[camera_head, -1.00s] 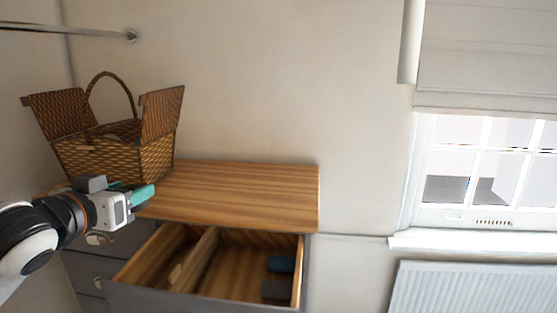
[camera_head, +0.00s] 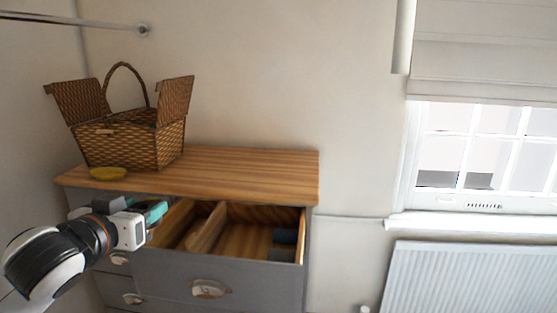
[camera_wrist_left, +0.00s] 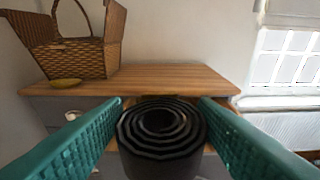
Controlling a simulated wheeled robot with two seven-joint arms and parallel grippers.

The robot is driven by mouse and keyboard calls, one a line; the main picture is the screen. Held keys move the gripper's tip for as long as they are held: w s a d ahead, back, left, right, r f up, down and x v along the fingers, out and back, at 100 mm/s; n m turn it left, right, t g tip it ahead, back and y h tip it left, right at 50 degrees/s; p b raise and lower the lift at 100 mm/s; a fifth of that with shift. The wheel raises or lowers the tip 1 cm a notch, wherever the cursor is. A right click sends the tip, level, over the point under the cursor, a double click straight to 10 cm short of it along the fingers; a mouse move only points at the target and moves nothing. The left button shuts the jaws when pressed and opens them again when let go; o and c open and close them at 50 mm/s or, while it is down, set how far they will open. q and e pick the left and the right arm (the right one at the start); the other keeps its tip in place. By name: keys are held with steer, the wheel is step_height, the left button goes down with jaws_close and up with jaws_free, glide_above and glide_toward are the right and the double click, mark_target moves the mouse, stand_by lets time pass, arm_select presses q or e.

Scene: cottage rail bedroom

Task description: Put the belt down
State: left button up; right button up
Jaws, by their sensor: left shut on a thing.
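The belt (camera_wrist_left: 160,135) is a dark coil, and it shows in the left wrist view between the two teal fingers of my left gripper (camera_wrist_left: 160,140). The gripper is shut on it. In the head view my left gripper (camera_head: 156,212) is beside the left end of the open top drawer (camera_head: 205,266), below the level of the wooden top. The belt is hidden there. My right gripper is not in view.
The drawer has a wooden divider (camera_head: 207,228) and dark rolled items (camera_head: 284,238) at its right. A wicker basket (camera_head: 135,145) with raised lids and a yellow dish (camera_head: 108,173) stand on the dresser top (camera_head: 250,170). The top's right part is clear.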

arm_select(q)
steer(key=s+d+f+n+y+b, duration=0.1)
steer(key=d+f+b, duration=0.2)
steer(key=f, duration=0.5)
steer(key=s+d+f+y+b, duration=0.1)
steer(key=s+d+f+b, duration=0.15)
steer(key=f, duration=0.65)
steer(key=s+f, duration=1.3)
steer(key=f, duration=0.2)
steer(key=shift+s+a+n+b, duration=0.2)
steer(key=shift+s+n+b, duration=0.1)
steer(key=shift+s, duration=0.1)
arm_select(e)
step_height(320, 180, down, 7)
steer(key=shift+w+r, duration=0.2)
